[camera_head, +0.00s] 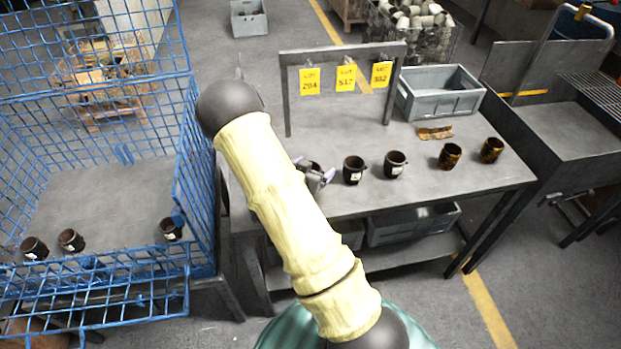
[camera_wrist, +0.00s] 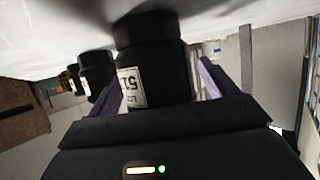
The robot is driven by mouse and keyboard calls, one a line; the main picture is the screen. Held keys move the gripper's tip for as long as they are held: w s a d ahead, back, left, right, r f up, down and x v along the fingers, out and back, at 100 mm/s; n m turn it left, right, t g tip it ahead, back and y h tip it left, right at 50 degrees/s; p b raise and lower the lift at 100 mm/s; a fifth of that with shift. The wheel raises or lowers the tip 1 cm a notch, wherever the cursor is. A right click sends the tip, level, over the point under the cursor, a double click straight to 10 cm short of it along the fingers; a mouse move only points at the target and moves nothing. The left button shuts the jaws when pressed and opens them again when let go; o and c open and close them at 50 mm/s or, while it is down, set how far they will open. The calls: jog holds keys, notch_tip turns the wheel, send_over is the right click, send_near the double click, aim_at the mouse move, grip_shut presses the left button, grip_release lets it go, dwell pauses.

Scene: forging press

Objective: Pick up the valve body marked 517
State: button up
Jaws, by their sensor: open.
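A dark valve body (camera_head: 353,171) with a white label stands upright on the grey table. In the wrist view, which is upside down, this valve body (camera_wrist: 152,52) shows large, its label partly cut off with "51" readable. My gripper (camera_head: 317,175) is open and empty, low over the table just left of that body. In the wrist view its two purple-grey fingers appear on either side of the body; I cannot tell how far they reach around it. A second dark labelled body (camera_head: 396,165) stands to the right and also shows behind in the wrist view (camera_wrist: 97,74).
Two brown bodies (camera_head: 450,156) stand farther right near a brown piece (camera_head: 435,132). A sign frame (camera_head: 287,105) with yellow tags 284, 517 and 552 and a grey bin (camera_head: 440,98) stand behind. A blue wire cage (camera_head: 207,200) at left holds three dark bodies (camera_head: 70,240).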

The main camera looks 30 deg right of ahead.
jog(key=c, duration=1.3)
jog(key=shift+r, duration=0.1)
notch_tip(320, 180, up, 10)
jog(key=shift+f, duration=0.1)
